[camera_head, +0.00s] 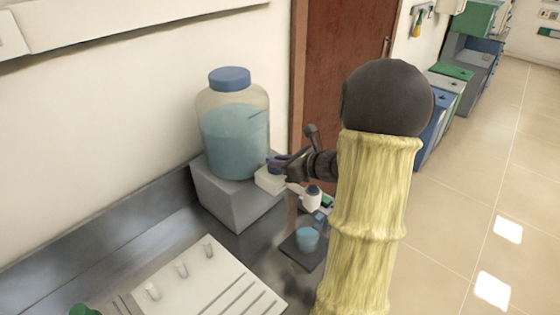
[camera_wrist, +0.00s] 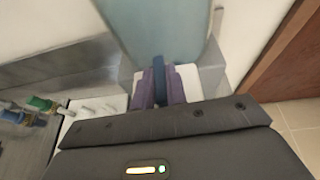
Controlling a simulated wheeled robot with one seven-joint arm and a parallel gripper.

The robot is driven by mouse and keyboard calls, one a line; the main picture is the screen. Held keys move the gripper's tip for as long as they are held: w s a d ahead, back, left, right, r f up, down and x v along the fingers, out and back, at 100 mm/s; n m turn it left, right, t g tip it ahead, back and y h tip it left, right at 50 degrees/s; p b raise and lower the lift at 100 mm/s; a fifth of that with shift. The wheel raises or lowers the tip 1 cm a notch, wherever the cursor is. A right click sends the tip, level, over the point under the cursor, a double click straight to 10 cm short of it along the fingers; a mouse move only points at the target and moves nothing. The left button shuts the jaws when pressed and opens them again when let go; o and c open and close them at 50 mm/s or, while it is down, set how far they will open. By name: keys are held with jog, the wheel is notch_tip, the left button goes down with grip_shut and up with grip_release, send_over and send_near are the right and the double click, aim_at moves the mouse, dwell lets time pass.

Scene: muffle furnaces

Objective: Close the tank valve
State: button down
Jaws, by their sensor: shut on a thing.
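The tank (camera_head: 233,135) is a large clear jar of blue liquid with a blue lid, standing on a grey block at the wall. A white valve body (camera_head: 268,181) sits at its lower right. In the wrist view the valve's blue handle (camera_wrist: 159,72) stands between the purple fingers of my gripper (camera_wrist: 160,95), with the tank just beyond. My gripper (camera_head: 279,162) is shut on this handle, which is mostly hidden in the head view. A beaker (camera_head: 306,240) with blue liquid stands below, to the right.
The tank's grey block (camera_head: 232,198) stands on the metal counter. A white rack (camera_head: 205,285) with pegs lies at the front. A brown door (camera_head: 345,50) is behind my arm. Bins (camera_head: 447,85) line the wall at the right, beside open tiled floor.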

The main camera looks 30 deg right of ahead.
jog(key=n+g+y+p, duration=0.2)
jog(key=n+y, duration=0.1)
jog(key=n+g+y+p, duration=0.1)
jog(key=n+p, duration=0.1)
jog(key=shift+w+d+r+g+y, duration=0.2)
jog(key=shift+d+g+y, duration=0.15)
jog(key=shift+g+y, duration=0.05)
jog(key=n+g+y+p, duration=0.2)
jog(key=n+g, duration=0.1)
jog(key=n+g+p, duration=0.1)
jog(key=p, duration=0.1)
jog(key=shift+w+d+n+g+y, duration=0.15)
jog(key=shift+w+n+g+y, duration=0.15)
jog(key=shift+y, duration=0.1)
jog(key=n+g+p, duration=0.1)
jog(key=n+g, duration=0.2)
jog(key=n+g+p, duration=0.1)
jog(key=g, duration=0.1)
jog(key=shift+w+f+p, duration=0.1)
jog(key=shift+w+p, duration=0.15)
jog(key=shift+p, duration=0.05)
jog(key=shift+w+n+g+p, duration=0.15)
jog(key=shift+n+g+p, duration=0.2)
jog(key=shift+n+g, duration=1.55)
jog(key=c, duration=1.4)
grip_release()
jog(key=shift+c, duration=0.2)
